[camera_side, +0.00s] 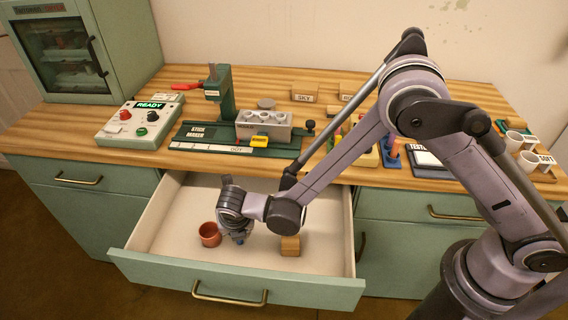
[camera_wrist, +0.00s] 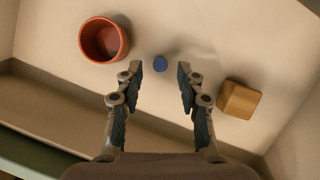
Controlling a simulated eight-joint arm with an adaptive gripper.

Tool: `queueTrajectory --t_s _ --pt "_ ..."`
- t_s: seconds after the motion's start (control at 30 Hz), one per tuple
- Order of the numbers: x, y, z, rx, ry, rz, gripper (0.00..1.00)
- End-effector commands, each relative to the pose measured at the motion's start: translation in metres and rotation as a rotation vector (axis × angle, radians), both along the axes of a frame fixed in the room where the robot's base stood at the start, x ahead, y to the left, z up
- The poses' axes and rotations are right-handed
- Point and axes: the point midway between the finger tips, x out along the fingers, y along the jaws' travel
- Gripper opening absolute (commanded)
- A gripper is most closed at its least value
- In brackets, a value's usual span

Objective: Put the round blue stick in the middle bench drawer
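The middle bench drawer (camera_side: 170,232) is pulled open. The blue stick (camera_wrist: 160,63) shows in the wrist view as a small round blue shape over the drawer floor, between and just past my fingertips. In the side view a bit of the blue stick (camera_side: 239,241) shows just below my gripper (camera_side: 238,236). My gripper, also in the wrist view (camera_wrist: 160,72), points down inside the drawer. Its fingers are apart, with a gap on both sides of the stick. I cannot tell the stick's full length or whether it stands upright.
A terracotta cup (camera_side: 210,234) stands in the drawer left of my gripper. A wooden block (camera_side: 290,246) lies to the right. The drawer's front wall (camera_side: 230,281) is close. On the bench above are a stick maker (camera_side: 220,135) and a control box (camera_side: 140,119).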

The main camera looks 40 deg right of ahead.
Motion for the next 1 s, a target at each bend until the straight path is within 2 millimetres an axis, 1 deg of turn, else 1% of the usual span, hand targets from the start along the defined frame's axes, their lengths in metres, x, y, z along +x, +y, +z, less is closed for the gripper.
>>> queueTrajectory --t_s 0.03,0.3,0.4,0.57,0.67,0.77,0.87,1.0 --pt "-0.004 0.002 0.009 -0.001 0.0 0.002 0.38" --pt "-0.02 0.008 0.05 -0.001 0.002 0.001 0.38" --pt "-0.024 0.01 0.062 0.0 0.001 0.002 0.38" --pt "-0.028 0.011 0.073 0.0 0.001 0.0 0.38" --pt "-0.029 0.008 0.08 0.012 -0.004 -0.025 0.38" --pt "-0.027 -0.006 0.095 0.06 -0.019 -0.118 0.38" --pt "-0.026 -0.031 0.119 0.146 -0.043 -0.287 0.38" --pt "-0.03 -0.072 0.155 0.297 -0.085 -0.582 0.38"
